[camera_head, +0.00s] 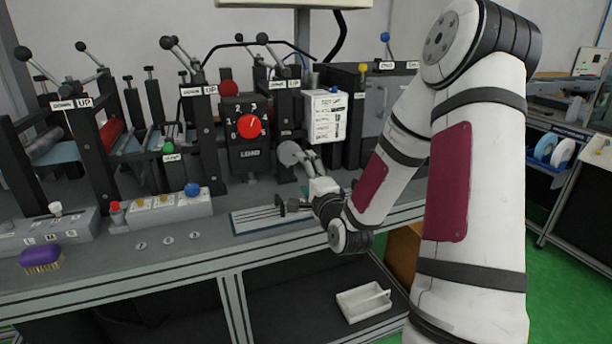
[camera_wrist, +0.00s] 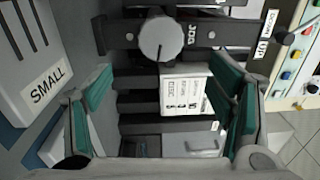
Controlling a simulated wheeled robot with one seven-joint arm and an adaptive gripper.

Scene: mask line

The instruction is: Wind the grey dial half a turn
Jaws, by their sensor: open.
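The grey dial (camera_wrist: 160,38) is a round knob with a dark pointer line, on a black post beside a JOG label in the wrist view. Its line points roughly toward the bottom of that picture. It shows as a grey disc (camera_head: 289,153) in the head view, just above and left of my gripper. My gripper (camera_wrist: 162,88) is open, with its green-lined fingers spread and nothing between them. In the wrist view the dial lies above the gap between the fingertips, apart from both. In the head view my gripper (camera_head: 296,183) is partly hidden by its own wrist.
A black box with a red selector knob (camera_head: 249,126) stands left of the dial. A white labelled box (camera_head: 326,116) stands to its right. A blue-edged slotted plate (camera_head: 262,220) lies below. A button box (camera_head: 168,208) and purple brush (camera_head: 41,258) are further left.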

